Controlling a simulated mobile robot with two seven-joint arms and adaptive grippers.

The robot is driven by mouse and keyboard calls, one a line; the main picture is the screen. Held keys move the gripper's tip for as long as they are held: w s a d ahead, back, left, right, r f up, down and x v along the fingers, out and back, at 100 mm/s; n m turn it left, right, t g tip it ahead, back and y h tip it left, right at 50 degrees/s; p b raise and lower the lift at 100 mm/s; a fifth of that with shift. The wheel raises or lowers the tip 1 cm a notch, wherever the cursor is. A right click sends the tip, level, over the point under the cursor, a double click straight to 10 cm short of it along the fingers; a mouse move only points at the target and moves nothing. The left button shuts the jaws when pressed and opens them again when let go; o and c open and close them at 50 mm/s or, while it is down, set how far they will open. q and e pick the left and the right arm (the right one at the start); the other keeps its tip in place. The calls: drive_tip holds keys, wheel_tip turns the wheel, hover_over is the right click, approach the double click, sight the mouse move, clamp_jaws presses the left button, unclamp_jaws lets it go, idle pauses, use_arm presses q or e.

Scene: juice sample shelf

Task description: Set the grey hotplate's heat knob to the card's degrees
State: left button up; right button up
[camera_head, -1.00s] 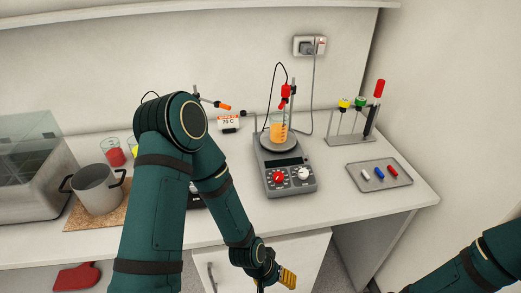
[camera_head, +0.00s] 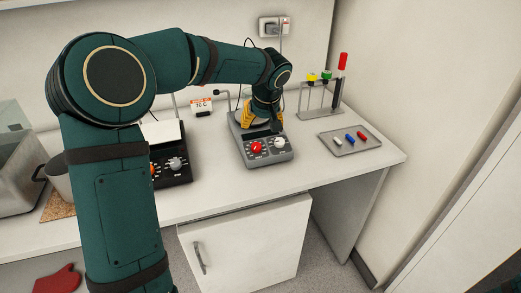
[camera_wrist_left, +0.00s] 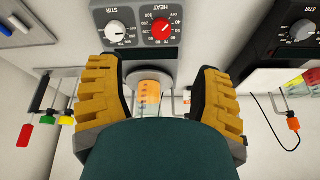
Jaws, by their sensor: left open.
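The grey hotplate (camera_head: 267,160) stands on the bench, with a red knob (camera_head: 256,147) and a white knob (camera_head: 279,143) on its front panel. The white knob (camera_wrist_left: 114,30) is marked STIR. My left gripper (camera_head: 263,124) is open above the hotplate, behind the knobs in the head view, touching neither. Its yellow fingers (camera_wrist_left: 155,75) spread wide below the panel in the wrist view. The card (camera_head: 202,106) appears to read 70 C. My right gripper is out of view.
A black hotplate (camera_head: 178,177) stands left of the grey one, partly behind my left arm. A beaker of orange liquid (camera_wrist_left: 148,92) shows between the fingers. A tray (camera_head: 347,151) with small coloured bars and a rack (camera_head: 320,113) stand to the right.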

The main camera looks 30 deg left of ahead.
sight(257, 146)
use_arm(q)
drive_tip(key=b+x, duration=0.2)
drive_tip(key=x, duration=1.1)
drive_tip(key=shift+w+a+f, duration=0.15)
drive_tip(key=shift+a+f, duration=0.1)
drive_tip(key=shift+f, duration=0.1)
clamp_jaws()
